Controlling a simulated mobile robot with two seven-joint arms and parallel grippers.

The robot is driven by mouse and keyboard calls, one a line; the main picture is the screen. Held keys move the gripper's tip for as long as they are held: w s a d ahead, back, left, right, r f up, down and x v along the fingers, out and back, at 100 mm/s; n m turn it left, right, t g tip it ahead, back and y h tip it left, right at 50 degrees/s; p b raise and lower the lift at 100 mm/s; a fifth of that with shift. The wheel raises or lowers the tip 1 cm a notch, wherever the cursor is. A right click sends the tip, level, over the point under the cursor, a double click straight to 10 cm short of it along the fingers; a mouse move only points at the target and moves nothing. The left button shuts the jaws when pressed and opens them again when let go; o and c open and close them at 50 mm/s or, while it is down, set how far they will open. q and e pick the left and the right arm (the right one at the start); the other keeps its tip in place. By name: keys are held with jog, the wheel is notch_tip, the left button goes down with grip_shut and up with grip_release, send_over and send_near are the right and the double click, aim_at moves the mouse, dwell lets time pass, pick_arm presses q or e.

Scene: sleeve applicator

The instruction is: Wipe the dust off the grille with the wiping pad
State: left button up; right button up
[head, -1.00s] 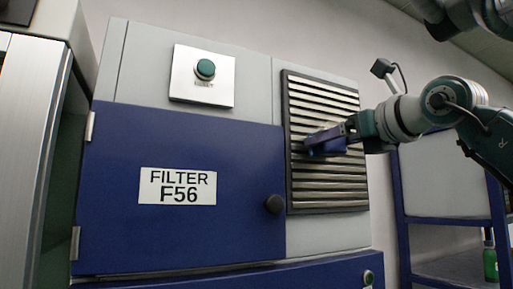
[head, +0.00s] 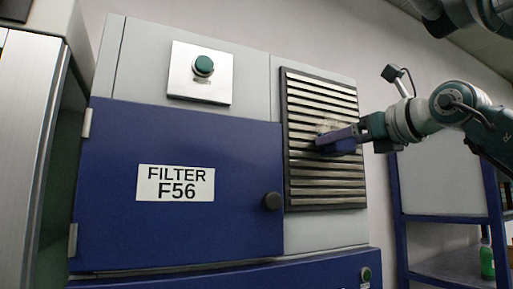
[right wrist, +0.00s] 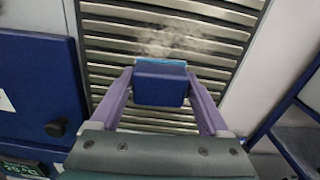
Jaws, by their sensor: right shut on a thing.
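The grille (head: 325,185) is a dark-framed panel of horizontal metal slats on the right part of the cabinet front. It also fills the upper middle of the right wrist view (right wrist: 215,38). A pale patch of dust (right wrist: 172,42) lies on the slats just above the pad. My right gripper (head: 338,140) is shut on the wiping pad (right wrist: 160,84), a blue block with a lighter blue front edge. The pad is at the middle of the grille; whether it touches the slats I cannot tell. My left gripper is not in view.
The cabinet has a blue door (head: 110,190) labelled FILTER F56 with a black knob (head: 272,201). A green button (head: 204,66) sits on a plate above it. A blue-framed shelf (head: 440,219) with a green bottle (head: 487,262) stands at right.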

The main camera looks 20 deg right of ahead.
aim_at(354, 142)
jog(key=shift+w+d, duration=0.15)
jog(key=shift+d, duration=0.75)
jog(key=shift+w+d, duration=0.1)
jog(key=shift+d, duration=0.75)
jog(key=shift+a+r+p, duration=0.15)
jog(key=shift+r+p, duration=0.75)
jog(key=shift+p, duration=0.4)
jog(key=shift+s+a+b, duration=0.1)
jog(key=shift+a+b, duration=0.4)
jog(key=shift+a, duration=1.3)
jog(key=shift+s+a+b, duration=0.2)
jog(key=shift+a+b, duration=0.5)
jog(key=shift+a, duration=1)
jog(key=shift+r+p, duration=0.8)
jog(key=shift+r, duration=0.2)
jog(key=shift+w+d, duration=0.15)
jog(key=shift+d, duration=1.7)
jog(key=shift+w+d+p, duration=0.15)
jog(key=shift+d+p, duration=0.1)
jog(key=shift+d, duration=0.55)
jog(key=shift+w+d+p, duration=0.1)
jog(key=shift+d+p, duration=0.15)
jog(key=shift+d, duration=0.55)
jog(key=d+p, duration=0.1)
jog(key=d, duration=0.2)
jog(key=shift+w+d, duration=0.1)
jog(key=shift+d, duration=0.25)
